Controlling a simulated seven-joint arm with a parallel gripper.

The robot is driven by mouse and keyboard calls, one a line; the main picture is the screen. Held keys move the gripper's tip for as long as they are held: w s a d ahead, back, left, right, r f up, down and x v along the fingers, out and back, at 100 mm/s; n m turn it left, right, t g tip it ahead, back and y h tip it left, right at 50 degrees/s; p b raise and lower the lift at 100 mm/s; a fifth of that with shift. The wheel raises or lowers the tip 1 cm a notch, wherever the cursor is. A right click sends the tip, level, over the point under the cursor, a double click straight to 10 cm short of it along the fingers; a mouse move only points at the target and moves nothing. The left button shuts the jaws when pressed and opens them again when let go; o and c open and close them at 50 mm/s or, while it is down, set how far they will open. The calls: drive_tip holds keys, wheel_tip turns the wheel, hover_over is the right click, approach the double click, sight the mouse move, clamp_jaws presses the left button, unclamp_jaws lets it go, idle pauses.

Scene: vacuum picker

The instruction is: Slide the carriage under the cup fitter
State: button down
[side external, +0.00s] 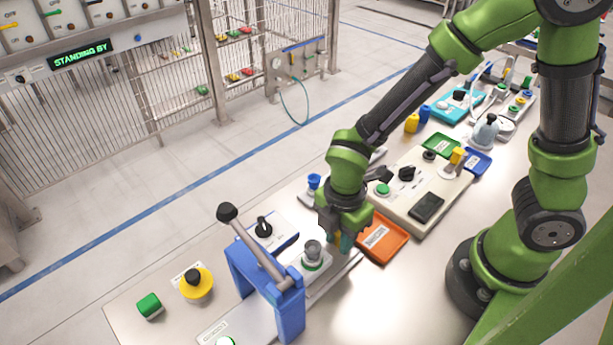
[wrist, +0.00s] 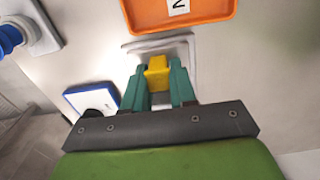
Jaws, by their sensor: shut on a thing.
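The cup fitter is a blue frame (side external: 243,270) with a long grey lever ending in a black ball (side external: 228,212); the lever slopes down across it. The carriage, a pale block (side external: 317,266) carrying a grey round piece with a green ring (side external: 312,250), sits just right of the frame. My gripper (side external: 343,242) is on the carriage's right side, pointing down. In the wrist view my teal fingers (wrist: 158,88) are shut on a yellow grip (wrist: 157,70) above a pale plate (wrist: 180,47). The rest of the carriage is hidden there by my gripper.
An orange tray (side external: 390,243) lies close to the right of my gripper; it also shows in the wrist view (wrist: 150,18). A panel with a black knob (side external: 265,229) stands behind the fitter.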

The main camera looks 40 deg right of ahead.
sight(313, 258)
drive_tip(key=shift+a, duration=3.5)
drive_tip(key=c, duration=1)
unclamp_jaws()
wheel_tip(313, 258, up, 17)
